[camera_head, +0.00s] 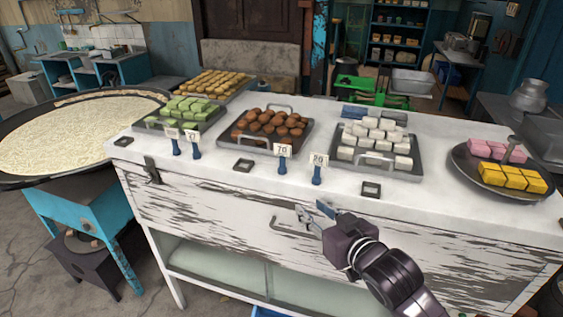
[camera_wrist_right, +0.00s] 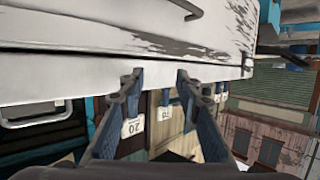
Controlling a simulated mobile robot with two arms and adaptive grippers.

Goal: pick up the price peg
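Several blue price pegs with white cards stand along the front of the white counter. The peg marked 20 (camera_head: 318,170) is nearest to my right gripper, and the peg marked 70 (camera_head: 282,160) is left of it. Two more pegs (camera_head: 174,142) (camera_head: 194,146) stand further left. My right gripper (camera_head: 317,211) is open and empty at the counter's front edge, below and apart from the 20 peg. In the right wrist view its two fingers (camera_wrist_right: 158,82) are spread, with the 20 card (camera_wrist_right: 132,128) and another card (camera_wrist_right: 164,114) beyond them. My left gripper is out of view.
Behind the pegs are trays of green sweets (camera_head: 186,107), brown balls (camera_head: 268,123) and white cubes (camera_head: 374,137). A round tray (camera_head: 460,157) holds pink and yellow pieces. Square holders (camera_head: 371,190) (camera_head: 243,165) lie on the counter front. A drawer handle (camera_head: 290,231) sticks out below.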

